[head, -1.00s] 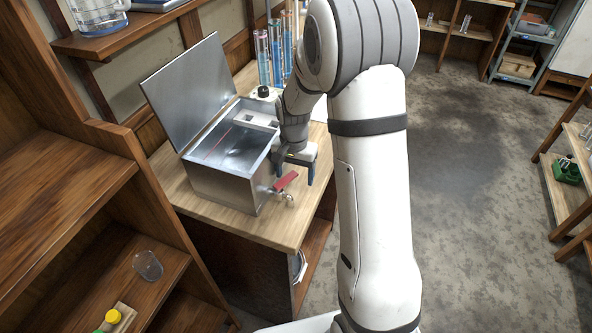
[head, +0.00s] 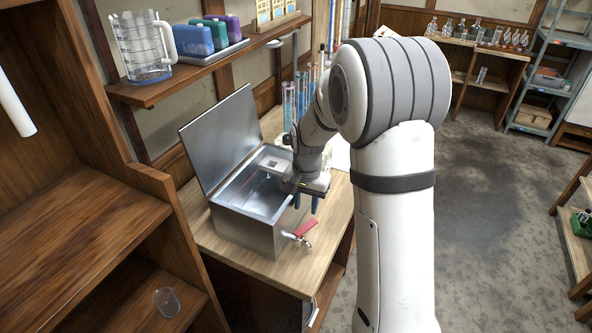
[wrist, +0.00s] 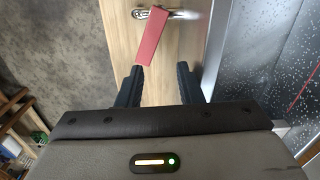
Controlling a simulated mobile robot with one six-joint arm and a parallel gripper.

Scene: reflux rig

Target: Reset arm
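My gripper (head: 308,202) is beside the right wall of an open metal box (head: 243,231), above the wooden table. In the wrist view its two dark fingers (wrist: 160,84) stand apart with nothing between them, so it is open. A red-handled tap (head: 305,229) sticks out from the box's front right side, below and in front of my gripper. The red handle (wrist: 153,37) also shows in the wrist view, just beyond the fingertips and apart from them. The box's lid (head: 222,138) stands raised at its back left.
Glass tubes with blue liquid (head: 289,105) stand behind the box. A wooden shelf (head: 190,80) at upper left holds a glass jug (head: 143,50) and coloured containers (head: 195,40). A clear beaker (head: 167,302) sits on a lower shelf. Open floor (head: 490,210) lies to the right.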

